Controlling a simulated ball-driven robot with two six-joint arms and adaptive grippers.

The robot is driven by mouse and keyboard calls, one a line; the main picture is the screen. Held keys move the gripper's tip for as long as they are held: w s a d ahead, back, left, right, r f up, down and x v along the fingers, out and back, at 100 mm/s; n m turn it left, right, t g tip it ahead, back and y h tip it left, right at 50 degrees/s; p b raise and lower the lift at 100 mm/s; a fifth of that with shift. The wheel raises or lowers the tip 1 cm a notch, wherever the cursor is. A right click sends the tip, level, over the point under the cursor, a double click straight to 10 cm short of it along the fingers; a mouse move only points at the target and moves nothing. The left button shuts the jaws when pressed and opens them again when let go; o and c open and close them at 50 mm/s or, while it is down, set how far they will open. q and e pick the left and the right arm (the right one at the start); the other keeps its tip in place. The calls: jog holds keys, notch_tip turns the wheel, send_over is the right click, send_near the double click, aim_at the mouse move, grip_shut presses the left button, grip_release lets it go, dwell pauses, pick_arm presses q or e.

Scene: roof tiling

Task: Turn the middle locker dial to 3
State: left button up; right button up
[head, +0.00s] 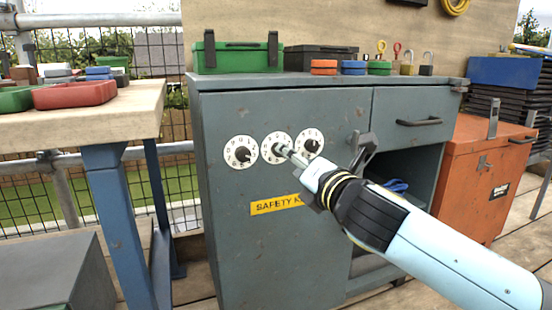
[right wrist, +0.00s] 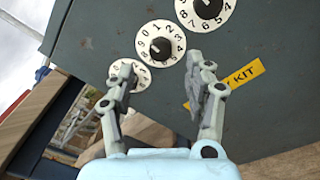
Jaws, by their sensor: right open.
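The grey locker (head: 290,240) carries a row of three white number dials with black knobs. The middle dial (head: 272,142) is partly covered by my right gripper (head: 289,154) in the head view. In the right wrist view the middle dial (right wrist: 160,43) lies ahead between my open right fingers (right wrist: 165,66), with clear space around its knob. Its pointer setting is too small to read. The left dial (head: 241,152) is partly behind a finger in the wrist view (right wrist: 128,75). The right dial (head: 310,143) is beyond, at upper right there (right wrist: 206,10). My left gripper is not in view.
A yellow safety label (head: 276,205) is below the dials. A drawer (head: 415,105) is at upper right. A green box (head: 236,57) and several padlocks stand on top. A wooden table (head: 80,115) is at left and an orange chest (head: 480,180) at right.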

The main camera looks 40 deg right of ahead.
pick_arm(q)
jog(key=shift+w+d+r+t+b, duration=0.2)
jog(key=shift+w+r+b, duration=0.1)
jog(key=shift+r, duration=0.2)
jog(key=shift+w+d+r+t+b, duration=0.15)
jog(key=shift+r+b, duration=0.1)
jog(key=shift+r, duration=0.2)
pick_arm(e)
jog(key=w, duration=0.2)
jog(key=w+d, duration=0.1)
jog(key=w, duration=0.2)
jog(key=shift+w, duration=0.3)
grip_shut()
